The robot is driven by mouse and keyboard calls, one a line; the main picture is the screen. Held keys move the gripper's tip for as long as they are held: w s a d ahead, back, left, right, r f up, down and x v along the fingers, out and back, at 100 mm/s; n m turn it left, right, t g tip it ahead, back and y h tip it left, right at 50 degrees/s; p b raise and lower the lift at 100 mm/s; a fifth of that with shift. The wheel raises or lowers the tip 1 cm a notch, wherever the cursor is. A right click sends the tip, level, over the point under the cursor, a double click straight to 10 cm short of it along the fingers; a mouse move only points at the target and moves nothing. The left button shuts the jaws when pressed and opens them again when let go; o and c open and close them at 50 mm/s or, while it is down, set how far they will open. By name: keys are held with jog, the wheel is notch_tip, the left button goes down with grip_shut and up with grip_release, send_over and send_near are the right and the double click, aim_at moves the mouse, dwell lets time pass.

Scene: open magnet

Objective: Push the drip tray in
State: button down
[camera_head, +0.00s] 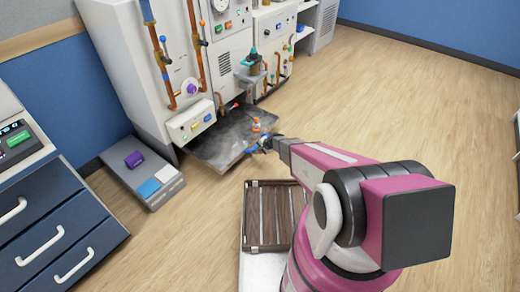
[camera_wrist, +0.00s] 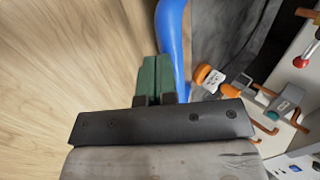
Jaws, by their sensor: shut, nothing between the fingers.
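The drip tray (camera_head: 215,143) is a dark grey, stained slab that sticks out at floor level from under the white machine. A blue bar, seemingly its handle (camera_head: 250,149), shows at its front edge near my gripper (camera_head: 264,146). In the wrist view the blue bar (camera_wrist: 172,40) runs just right of my gripper's green fingers (camera_wrist: 154,75), which are shut and empty. The tray's dark surface (camera_wrist: 222,40) lies beyond the bar. I cannot tell whether the fingers touch the bar.
A small orange and white item (camera_head: 256,125) stands on or by the tray. A low grey box (camera_head: 143,178) with coloured blocks sits left of the tray. A slatted brown crate (camera_head: 268,215) lies in front. The wooden floor (camera_head: 420,110) on the right is clear.

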send_over(232, 140)
jog(key=shift+s, duration=0.15)
dwell(0.3)
jog(key=shift+a, duration=0.15)
dwell(0.3)
jog(key=s+d, duration=0.1)
jog(key=d, duration=0.1)
jog(key=s+d+r, duration=0.1)
jog(key=s, duration=0.1)
jog(key=shift+d, duration=0.35)
jog(key=s+d+r+n+g+h, duration=0.2)
jog(key=s+d+r+n+h, duration=0.1)
jog(key=s+d+r, duration=1.4)
jog(key=s+d+r+n+g+h, duration=0.3)
jog(key=s+d+r+n, duration=0.1)
jog(key=s+d+r, duration=1.3)
jog(key=s+r, duration=0.4)
jog(key=s, duration=0.2)
jog(key=shift+s+n, duration=0.25)
jog(key=shift+n, duration=0.05)
